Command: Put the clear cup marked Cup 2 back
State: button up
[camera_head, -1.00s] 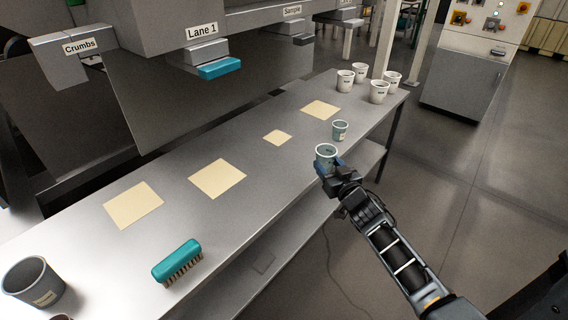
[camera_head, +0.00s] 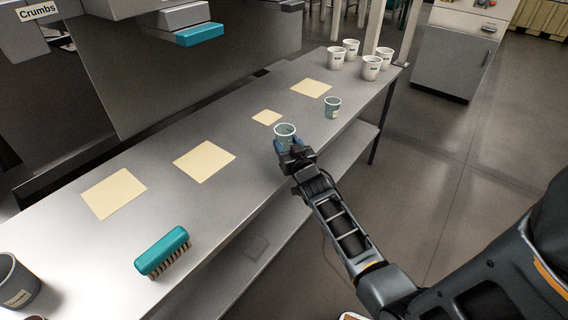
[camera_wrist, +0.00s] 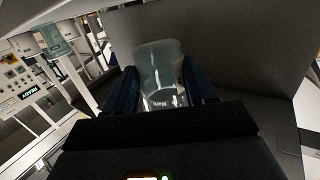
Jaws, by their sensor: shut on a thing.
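A clear cup (camera_head: 284,130) is between the jaws of my gripper (camera_head: 291,147), over the near edge of the steel table. In the wrist view the same clear cup (camera_wrist: 160,68) sits between the two blue-padded fingers of my gripper (camera_wrist: 161,88), which are shut on it. Its number cannot be read. Another clear cup (camera_head: 332,107) with a pale label stands on the table to the right; its marking is too small to read. It also seems to show in the wrist view (camera_wrist: 53,40).
Cream mats (camera_head: 114,192), (camera_head: 204,160), (camera_head: 267,117), (camera_head: 311,88) lie along the steel table (camera_head: 236,192). A teal brush (camera_head: 162,251) and a grey tub (camera_head: 17,283) are at the near left. Several white cups (camera_head: 371,67) stand at the far end.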

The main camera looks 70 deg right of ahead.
jog(key=shift+w+a+f+b, duration=0.1)
jog(key=shift+w+f+b, duration=0.3)
jog(key=shift+b, duration=0.3)
jog(key=shift+w+f+b, duration=0.1)
jog(key=shift+f+b, duration=1.15)
jog(key=shift+f, duration=0.6)
jog(key=shift+f, duration=0.15)
jog(key=o, duration=1.1)
